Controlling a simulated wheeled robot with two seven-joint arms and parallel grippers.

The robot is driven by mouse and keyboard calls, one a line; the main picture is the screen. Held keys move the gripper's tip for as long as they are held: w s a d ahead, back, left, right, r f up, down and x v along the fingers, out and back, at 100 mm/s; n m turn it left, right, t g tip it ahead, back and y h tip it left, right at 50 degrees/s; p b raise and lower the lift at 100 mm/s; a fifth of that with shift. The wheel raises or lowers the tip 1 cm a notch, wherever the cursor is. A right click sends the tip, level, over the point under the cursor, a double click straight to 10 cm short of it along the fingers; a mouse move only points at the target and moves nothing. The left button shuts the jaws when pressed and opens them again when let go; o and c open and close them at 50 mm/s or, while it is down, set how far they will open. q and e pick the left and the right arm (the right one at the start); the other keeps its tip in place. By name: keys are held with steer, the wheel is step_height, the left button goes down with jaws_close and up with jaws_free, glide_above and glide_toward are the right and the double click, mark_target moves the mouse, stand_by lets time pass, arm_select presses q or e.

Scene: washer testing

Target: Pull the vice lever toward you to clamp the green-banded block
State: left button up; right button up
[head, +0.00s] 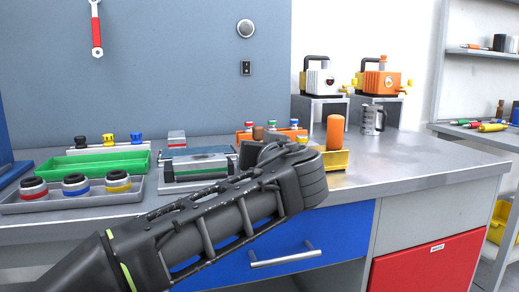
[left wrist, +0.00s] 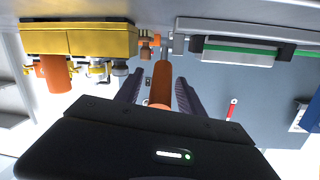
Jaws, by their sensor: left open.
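The grey vice (head: 182,186) stands on the bench with the green-banded block (head: 200,156) between its jaws. In the left wrist view, which is upside down, the block's green band (left wrist: 240,50) shows at upper right beside the vice's grey body (left wrist: 250,25). The vice lever's orange handle (left wrist: 160,88) lies between the two dark fingers of my left gripper (left wrist: 158,92), which are apart. Contact with the handle cannot be told. In the head view my left gripper (head: 268,152) is right of the vice and hides the lever. My right gripper is not in view.
A yellow block with an orange cylinder (head: 335,132) stands just right of my gripper. A green tray (head: 108,163) and a grey tray with banded round parts (head: 110,198) are at left. Two small machines (head: 322,80) stand at the back right. The bench's right side (head: 420,160) is clear.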

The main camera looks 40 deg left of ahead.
arm_select(q)
steer(key=f+p+v, duration=0.1)
steer(key=v, duration=0.6)
steer(key=shift+s+d+r, duration=0.25)
steer(key=shift+d+r, duration=0.05)
steer(key=shift+r, duration=0.25)
